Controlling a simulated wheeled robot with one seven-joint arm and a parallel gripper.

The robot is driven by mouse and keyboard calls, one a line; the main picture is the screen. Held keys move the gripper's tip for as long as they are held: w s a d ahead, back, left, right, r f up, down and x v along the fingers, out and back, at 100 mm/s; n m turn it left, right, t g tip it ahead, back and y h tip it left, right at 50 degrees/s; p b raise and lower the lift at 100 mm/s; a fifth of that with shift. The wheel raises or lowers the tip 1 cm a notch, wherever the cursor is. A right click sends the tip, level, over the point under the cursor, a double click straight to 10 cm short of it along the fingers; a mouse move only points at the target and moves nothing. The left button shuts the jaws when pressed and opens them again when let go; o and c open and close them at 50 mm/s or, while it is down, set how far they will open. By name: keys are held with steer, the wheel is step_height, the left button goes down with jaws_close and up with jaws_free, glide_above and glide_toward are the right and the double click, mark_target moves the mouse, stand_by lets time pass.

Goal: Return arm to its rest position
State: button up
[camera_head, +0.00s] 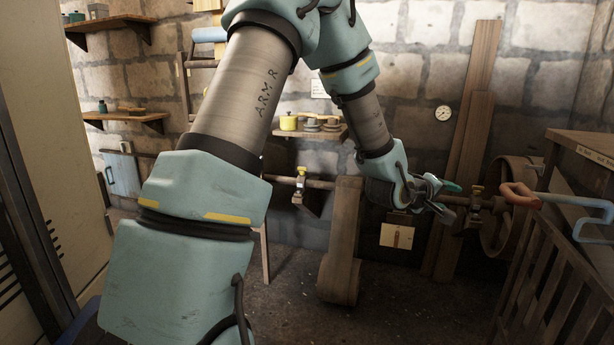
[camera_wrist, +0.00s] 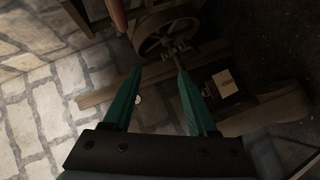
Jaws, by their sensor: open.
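My arm reaches across the head view from the lower left, over the top and down to the middle right. My gripper (camera_head: 445,194) hangs in front of the line shaft (camera_head: 468,202), at its right part. In the wrist view my gripper (camera_wrist: 155,90) shows two green fingers spread apart with nothing between them. A spoked wheel (camera_wrist: 165,32) on the shaft lies beyond the fingertips. Whether the gripper touches the shaft I cannot tell.
A leather belt (camera_head: 342,240) hangs from the shaft left of my gripper. A large wheel (camera_head: 508,215) stands right of it. Shelves (camera_head: 125,116) line the stone wall. The floor in front is clear.

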steer(key=w+a+m+y+p, duration=0.2)
steer(key=a+y, duration=0.6)
steer(key=a, duration=1.7)
steer(key=s+a+r+m+g+y+p, duration=0.1)
steer(key=s+a+g+y+p, duration=0.2)
steer(key=s+a, duration=1)
steer(key=a+g, duration=0.2)
steer(key=a, duration=0.2)
steer(key=shift+s+a+r+g+y+p, duration=0.25)
steer(key=shift+s+a+g+y+p, duration=0.05)
steer(key=shift+s+a+y+p, duration=0.1)
steer(key=shift+d, duration=0.15)
